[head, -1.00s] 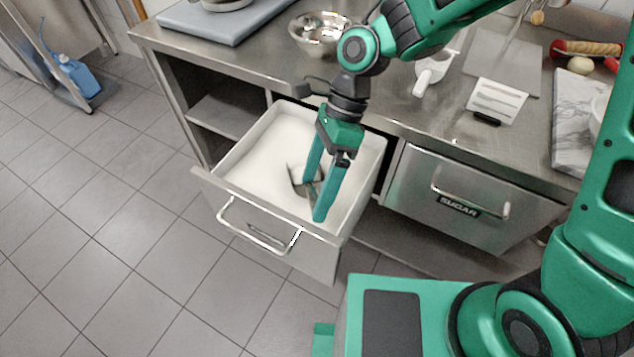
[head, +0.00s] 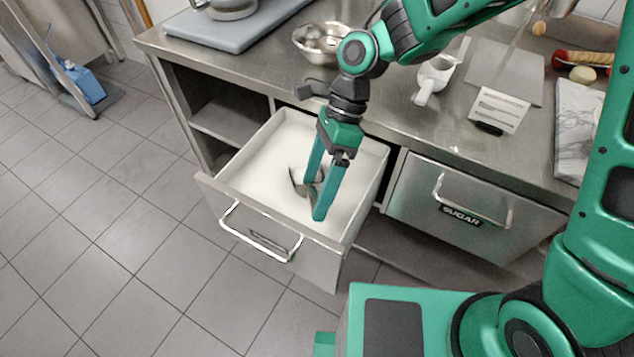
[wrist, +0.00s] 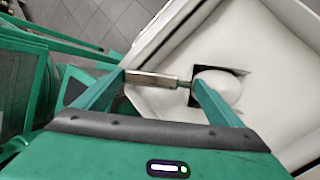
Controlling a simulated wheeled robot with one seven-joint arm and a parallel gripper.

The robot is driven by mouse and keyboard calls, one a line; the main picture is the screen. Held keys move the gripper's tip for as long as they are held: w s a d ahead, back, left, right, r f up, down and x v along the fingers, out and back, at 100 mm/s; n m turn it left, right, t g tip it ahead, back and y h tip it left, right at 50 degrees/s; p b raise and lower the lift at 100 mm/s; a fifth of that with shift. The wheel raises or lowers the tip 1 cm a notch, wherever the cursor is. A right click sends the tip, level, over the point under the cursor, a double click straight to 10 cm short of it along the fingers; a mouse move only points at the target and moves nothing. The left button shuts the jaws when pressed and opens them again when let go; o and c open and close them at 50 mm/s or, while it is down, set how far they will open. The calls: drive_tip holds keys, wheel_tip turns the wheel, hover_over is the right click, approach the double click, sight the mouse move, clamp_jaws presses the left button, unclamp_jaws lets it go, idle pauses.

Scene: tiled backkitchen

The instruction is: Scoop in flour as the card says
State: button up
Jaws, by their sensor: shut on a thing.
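The flour drawer (head: 213,187) is pulled open and holds a broad bed of white flour (head: 265,160). My gripper (head: 313,198) points down into it, shut on the handle of a metal scoop (head: 300,183). In the wrist view the handle (wrist: 155,80) runs between the fingers of my gripper (wrist: 160,88), and a rounded white mound of flour (wrist: 220,88) shows at the scoop's head. I cannot tell how deep the scoop sits. The card (head: 497,108) stands on the counter; its writing is too small to read. A metal bowl (head: 308,46) stands at the counter's back.
The shut drawer labelled SUGAR (head: 470,205) is to the right.

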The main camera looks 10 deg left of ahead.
drive_tip(key=shift+r, duration=0.15)
drive_tip(key=shift+r, duration=3.4)
wheel_tip(320, 180, up, 12)
drive_tip(key=t, duration=0.3)
drive_tip(key=shift+n+y, duration=0.3)
drive_tip(key=shift+y, duration=0.1)
